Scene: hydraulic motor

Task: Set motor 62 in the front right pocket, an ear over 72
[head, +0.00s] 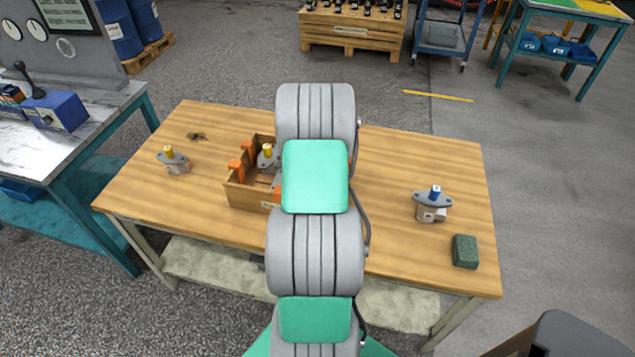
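A grey motor with a flat flange and a blue shaft cap (432,204) stands upright on the right of the table. A similar motor with a yellow cap (174,160) stands at the left. A wooden box (246,199) with orange blocks sits near the middle; another yellow-capped motor (267,158) stands in its back left part. My arm covers the box's right side, so the front right pocket is hidden. The numbers 62 and 72 cannot be read on any motor. My gripper is not visible.
The wooden table (400,162) is clear between my arm and the blue-capped motor. A dark green block (465,251) lies near the front right corner. A dark mark or small item (197,136) is at the back left. A side bench (90,120) stands at left.

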